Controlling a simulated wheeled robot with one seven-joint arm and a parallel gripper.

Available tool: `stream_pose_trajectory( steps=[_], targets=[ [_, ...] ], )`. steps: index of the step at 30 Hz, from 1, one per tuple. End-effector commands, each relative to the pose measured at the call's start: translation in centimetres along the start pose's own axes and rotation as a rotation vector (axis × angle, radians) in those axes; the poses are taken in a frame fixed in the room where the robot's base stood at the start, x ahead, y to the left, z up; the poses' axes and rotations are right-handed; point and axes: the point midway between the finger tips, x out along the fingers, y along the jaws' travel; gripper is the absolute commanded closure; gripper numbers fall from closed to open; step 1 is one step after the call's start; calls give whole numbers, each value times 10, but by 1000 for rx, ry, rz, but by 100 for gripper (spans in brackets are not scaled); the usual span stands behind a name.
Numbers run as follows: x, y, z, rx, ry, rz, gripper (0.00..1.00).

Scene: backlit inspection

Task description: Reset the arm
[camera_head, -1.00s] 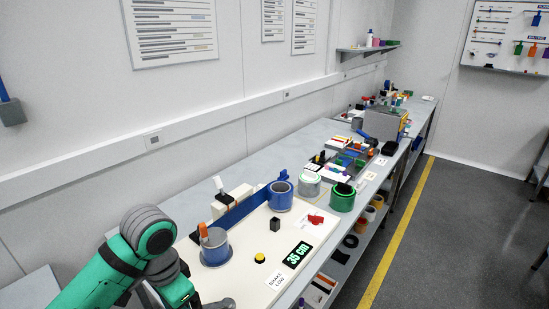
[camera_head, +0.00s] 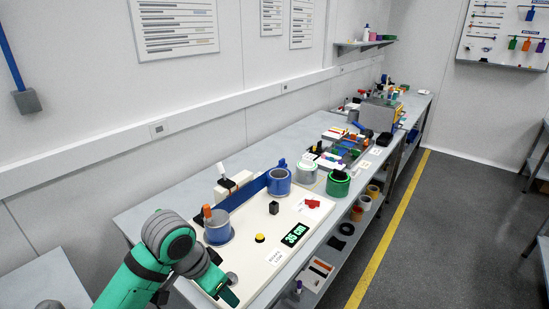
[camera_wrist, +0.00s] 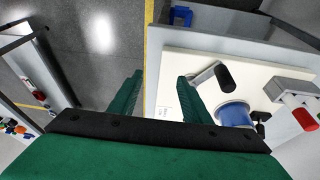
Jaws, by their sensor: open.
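My green arm reaches over the near end of the bench in the head view. My gripper (camera_head: 228,296) is at the near front corner of the cream board (camera_head: 262,262), partly hidden by the wrist. In the wrist view my gripper (camera_wrist: 157,88) has its two green fingers apart with nothing between them. The board lies beyond and to the right of the fingers, with a crank with a black handle (camera_wrist: 225,77) and a blue reel (camera_wrist: 236,115). I cannot tell the exact height of the fingers above the board.
On the board stand a near blue reel (camera_head: 218,232), a far blue reel (camera_head: 279,184), a black block (camera_head: 274,208), a yellow button (camera_head: 260,238) and a "35 cm" display (camera_head: 295,235). A green-banded can (camera_head: 338,184) stands beyond. The floor (camera_head: 440,240) right of the bench is clear.

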Motion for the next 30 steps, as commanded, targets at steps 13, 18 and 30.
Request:
stream_pose_trajectory(
  steps=[13,18,30],
  targets=[
    [36,70,-143,-56,556,124,56],
    [39,93,-182,-132,757,166,56],
    [54,122,-212,-401,1112,205,56]
  ],
)
